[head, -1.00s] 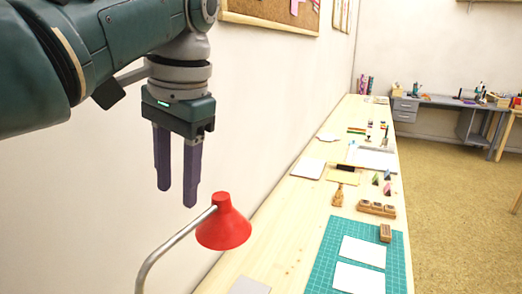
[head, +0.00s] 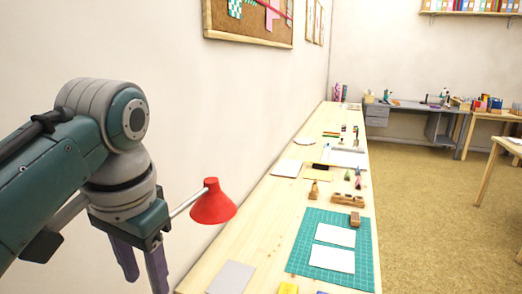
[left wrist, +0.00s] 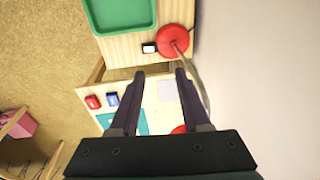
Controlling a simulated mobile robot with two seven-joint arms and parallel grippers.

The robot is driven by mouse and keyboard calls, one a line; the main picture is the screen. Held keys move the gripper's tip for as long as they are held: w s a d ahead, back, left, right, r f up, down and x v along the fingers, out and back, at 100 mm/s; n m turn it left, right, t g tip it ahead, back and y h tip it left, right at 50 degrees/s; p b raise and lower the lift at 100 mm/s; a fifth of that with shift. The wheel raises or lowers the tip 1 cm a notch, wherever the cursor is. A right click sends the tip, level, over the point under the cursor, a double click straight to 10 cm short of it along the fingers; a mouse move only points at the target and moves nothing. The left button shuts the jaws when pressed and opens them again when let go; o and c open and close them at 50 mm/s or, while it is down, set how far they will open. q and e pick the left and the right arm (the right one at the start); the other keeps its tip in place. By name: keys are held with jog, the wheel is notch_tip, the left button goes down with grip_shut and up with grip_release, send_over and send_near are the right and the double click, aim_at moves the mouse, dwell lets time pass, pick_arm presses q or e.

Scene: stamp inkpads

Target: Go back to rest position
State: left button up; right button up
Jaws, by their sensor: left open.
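My left gripper (head: 141,268) hangs at the lower left of the head view, its two dark purple fingers pointing down and apart. It is open with nothing between the fingers. It also shows in the left wrist view (left wrist: 160,74), over the table end. The red lamp (head: 213,204) stands just right of my left gripper in the head view, and its arm passes behind the gripper. My right gripper is in neither view.
The long wooden table (head: 225,250) runs along the wall. On it lie a green cutting mat (head: 300,262) with two white cards, a wooden block (head: 355,219) and a grey card (head: 231,277). Red (left wrist: 93,102) and blue (left wrist: 112,99) pads and a green tray (left wrist: 120,14) show in the wrist view.

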pick_arm(q)
jog(key=s+a+f+n, duration=0.15)
jog(key=s+f, duration=0.45)
jog(key=s, duration=0.6)
jog(key=s+a+r+t+h, duration=0.1)
jog(key=s+a+r+t, duration=0.15)
jog(key=s, duration=0.75)
notch_tip(320, 180, up, 31)
jog(key=p, duration=2.9)
jog(key=shift+s+d+p, duration=0.25)
jog(key=shift+s+p, duration=0.1)
jog(key=shift+f+n+g, duration=0.2)
jog(key=shift+n+g, duration=0.05)
